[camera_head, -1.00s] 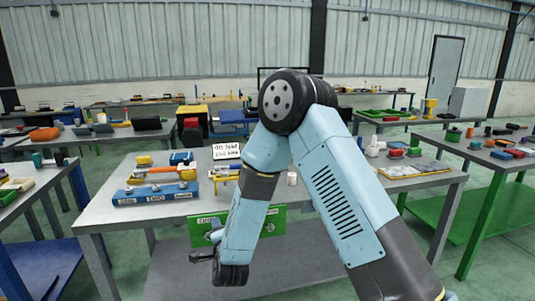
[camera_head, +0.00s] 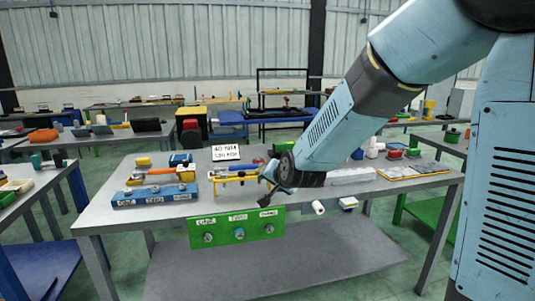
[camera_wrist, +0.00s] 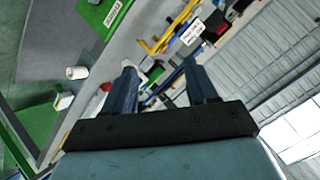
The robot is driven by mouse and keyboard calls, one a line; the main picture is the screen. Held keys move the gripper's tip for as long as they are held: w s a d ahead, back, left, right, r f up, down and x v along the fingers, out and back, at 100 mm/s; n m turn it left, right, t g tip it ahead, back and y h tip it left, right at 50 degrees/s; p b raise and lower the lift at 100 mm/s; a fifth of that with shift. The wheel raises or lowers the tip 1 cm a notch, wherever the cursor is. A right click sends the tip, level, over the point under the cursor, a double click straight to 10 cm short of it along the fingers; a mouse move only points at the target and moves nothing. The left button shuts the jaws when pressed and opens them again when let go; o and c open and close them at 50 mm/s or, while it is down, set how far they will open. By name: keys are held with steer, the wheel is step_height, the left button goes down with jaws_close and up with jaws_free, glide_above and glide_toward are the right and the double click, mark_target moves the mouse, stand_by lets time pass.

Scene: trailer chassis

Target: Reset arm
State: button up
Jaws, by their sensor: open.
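My gripper shows in the wrist view (camera_wrist: 162,80) with its two dark blue fingers apart and nothing between them. In the head view my light blue arm reaches in from the upper right. Its end is near the front edge of the grey workbench (camera_head: 110,215), just right of a yellow rack (camera_head: 222,178). The fingers are mostly hidden behind the wrist there. A green panel (camera_head: 262,236) with several round knobs and white labels hangs at the bench's front edge, left of and below my arm's end.
A blue labelled block (camera_head: 155,196) with tools lies at the bench's left. A white sign (camera_head: 225,152) stands behind the rack. A tray (camera_head: 410,169) lies at the right.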

steer(key=s+d+r+n+g+h, duration=0.2)
steer(key=s+d+r, duration=0.2)
steer(key=s+d, duration=0.7)
steer(key=s+d+r+n+g+h, duration=0.2)
steer(key=s+d+r, duration=0.3)
steer(key=s+d, duration=0.6)
steer(key=s+g, duration=0.1)
steer(key=s, duration=0.5)
steer(key=shift+s, duration=0.25)
